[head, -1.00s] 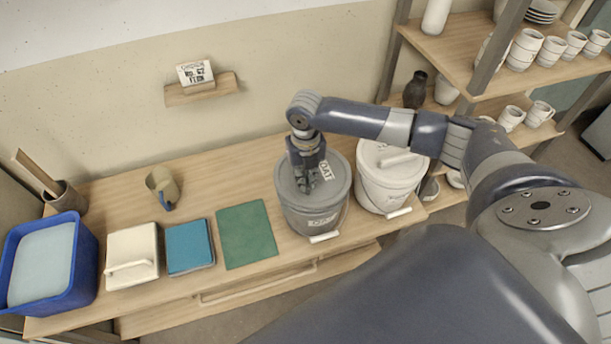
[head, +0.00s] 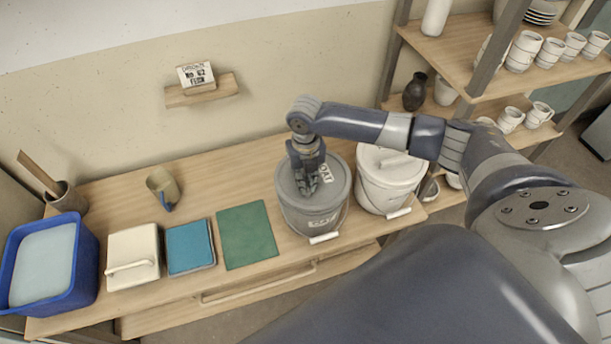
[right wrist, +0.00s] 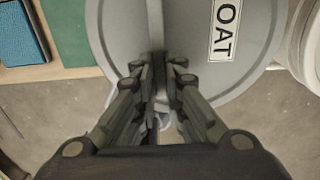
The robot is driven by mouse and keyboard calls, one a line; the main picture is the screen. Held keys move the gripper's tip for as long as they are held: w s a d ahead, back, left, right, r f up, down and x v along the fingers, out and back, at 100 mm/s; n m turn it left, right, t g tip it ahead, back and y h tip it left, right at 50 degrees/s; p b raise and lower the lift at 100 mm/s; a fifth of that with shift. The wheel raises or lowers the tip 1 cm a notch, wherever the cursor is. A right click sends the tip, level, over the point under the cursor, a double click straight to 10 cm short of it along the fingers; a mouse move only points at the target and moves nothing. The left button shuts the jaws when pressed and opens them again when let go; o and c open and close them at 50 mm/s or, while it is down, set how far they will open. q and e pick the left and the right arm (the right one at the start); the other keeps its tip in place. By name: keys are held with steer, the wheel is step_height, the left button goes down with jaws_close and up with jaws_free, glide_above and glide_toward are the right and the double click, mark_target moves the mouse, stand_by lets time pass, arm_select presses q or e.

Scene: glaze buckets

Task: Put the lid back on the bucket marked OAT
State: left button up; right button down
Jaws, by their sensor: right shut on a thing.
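The grey bucket (head: 310,224) stands upright on the wooden bench in the head view, with a label on its wall and a wire handle with a pale grip at its front. The grey lid (head: 337,195) lies over its mouth, with a white OAT label (head: 326,173). The lid fills much of the right wrist view (right wrist: 128,35). My right gripper (head: 309,188) points down at the lid's middle and is shut on its raised handle, which the fingers mostly hide. I cannot tell whether the lid is fully seated. My left gripper is not in view.
A white lidded bucket (head: 388,200) stands close on the right. To the left are a green mat (head: 247,235), a blue book-like block (head: 190,247), a cream lidded box (head: 132,250) and a blue tub (head: 85,270). Shelves with cups rise at the right.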

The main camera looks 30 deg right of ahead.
steer(key=c, duration=1.6)
jaws_free()
steer(key=o, duration=0.5)
steer(key=shift+r, duration=0.1)
steer(key=shift+r+p, duration=3.45)
steer(key=shift+p, duration=0.05)
